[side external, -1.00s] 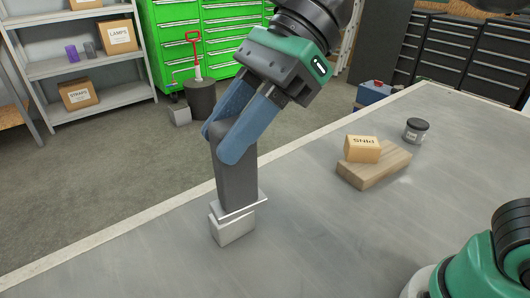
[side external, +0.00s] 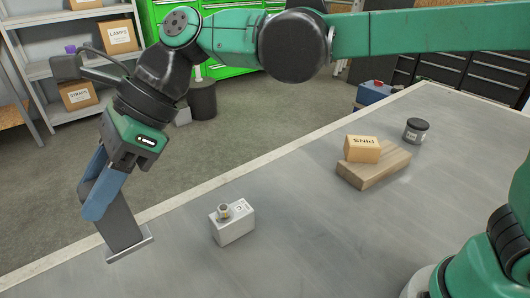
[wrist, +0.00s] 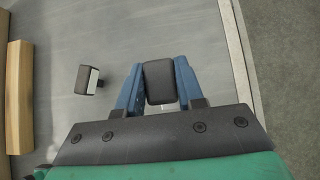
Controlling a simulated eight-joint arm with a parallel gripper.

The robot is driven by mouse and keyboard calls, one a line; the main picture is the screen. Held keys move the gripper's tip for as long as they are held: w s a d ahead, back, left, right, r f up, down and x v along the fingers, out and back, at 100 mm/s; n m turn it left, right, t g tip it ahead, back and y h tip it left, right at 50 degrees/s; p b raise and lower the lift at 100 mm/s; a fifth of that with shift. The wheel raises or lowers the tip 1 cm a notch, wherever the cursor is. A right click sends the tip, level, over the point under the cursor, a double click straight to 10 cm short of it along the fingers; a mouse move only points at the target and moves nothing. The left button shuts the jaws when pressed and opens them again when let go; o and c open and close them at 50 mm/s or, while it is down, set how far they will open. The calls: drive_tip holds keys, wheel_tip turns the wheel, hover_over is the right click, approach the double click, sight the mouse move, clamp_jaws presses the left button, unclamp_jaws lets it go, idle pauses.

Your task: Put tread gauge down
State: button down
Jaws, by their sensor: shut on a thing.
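The tread gauge (side external: 122,232) is a dark grey upright bar with a flat metal plate at its foot. My gripper (side external: 97,200) is shut on its upper part, with a blue finger on each side. The gauge leans slightly, and its plate is at or just above the table near the left edge; I cannot tell if it touches. In the wrist view the gauge's dark end (wrist: 159,82) shows between my fingers, and its foot is hidden.
A pale block (side external: 233,224) with a metal fitting on top stands to the right of the gauge. Farther right, a box marked PINS (side external: 362,149) sits on a wooden board (side external: 385,170), with a dark jar (side external: 416,130) behind. The grey table (side external: 300,235) is clear between them.

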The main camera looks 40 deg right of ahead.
wheel_tip(320, 180, down, 14)
drive_tip(key=shift+f, duration=0.1)
idle(0.5)
drive_tip(key=c, duration=0.5)
unclamp_jaws()
drive_tip(key=shift+f, duration=0.1)
drive_tip(key=shift+c, duration=0.2)
drive_tip(key=v, duration=1.2)
drive_tip(key=s+d+f+n+t+h, duration=0.1)
drive_tip(key=s+d+n+t+h, duration=0.1)
drive_tip(key=d+n, duration=0.7)
drive_tip(key=s+d+n+t+h, duration=0.2)
drive_tip(key=d+n+t+h, duration=0.3)
drive_tip(key=d, duration=0.8)
drive_tip(key=n+h, duration=0.2)
drive_tip(key=n, duration=0.2)
drive_tip(key=shift+s+d+f, duration=0.15)
drive_tip(key=shift+d+f, duration=0.15)
drive_tip(key=shift+f, duration=0.1)
